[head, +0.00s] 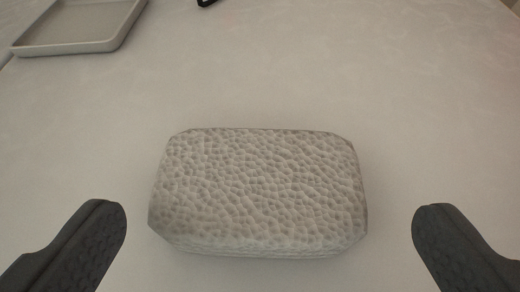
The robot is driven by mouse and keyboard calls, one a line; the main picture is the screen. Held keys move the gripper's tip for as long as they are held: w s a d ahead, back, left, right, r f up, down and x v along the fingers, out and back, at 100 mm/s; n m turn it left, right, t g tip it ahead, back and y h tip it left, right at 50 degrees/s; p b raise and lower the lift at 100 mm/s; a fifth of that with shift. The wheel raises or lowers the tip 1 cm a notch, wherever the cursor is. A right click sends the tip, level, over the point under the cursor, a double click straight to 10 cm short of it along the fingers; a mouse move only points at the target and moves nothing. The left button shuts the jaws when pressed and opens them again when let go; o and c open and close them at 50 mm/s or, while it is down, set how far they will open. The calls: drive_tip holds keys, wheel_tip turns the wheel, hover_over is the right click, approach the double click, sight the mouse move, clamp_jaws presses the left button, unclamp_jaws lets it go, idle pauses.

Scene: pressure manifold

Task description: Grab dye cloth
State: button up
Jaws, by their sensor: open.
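A light grey, rounded block with a pebbled, wrinkled surface, which I take to be the dye cloth (258,190), lies flat on the pale table in the middle of the head view. My gripper (270,222) is open, with one dark finger to the left of the cloth and the other to the right. Gaps show between the cloth and both fingers in the picture, and nothing is held. I cannot tell how high the fingertips are above the table.
A shallow grey tray (66,47) sits at the far left. Part of a small black object (206,2) shows at the top edge. The pale table (400,90) is clear behind and to the right of the cloth.

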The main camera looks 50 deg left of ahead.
sight(257, 205)
drive_tip(key=x, duration=0.4)
drive_tip(key=shift+a+f+b, duration=0.35)
drive_tip(key=shift+a+f, duration=0.05)
drive_tip(key=shift+w+a+f, duration=0.15)
drive_tip(key=shift+w+a, duration=0.15)
drive_tip(key=c, duration=0.7)
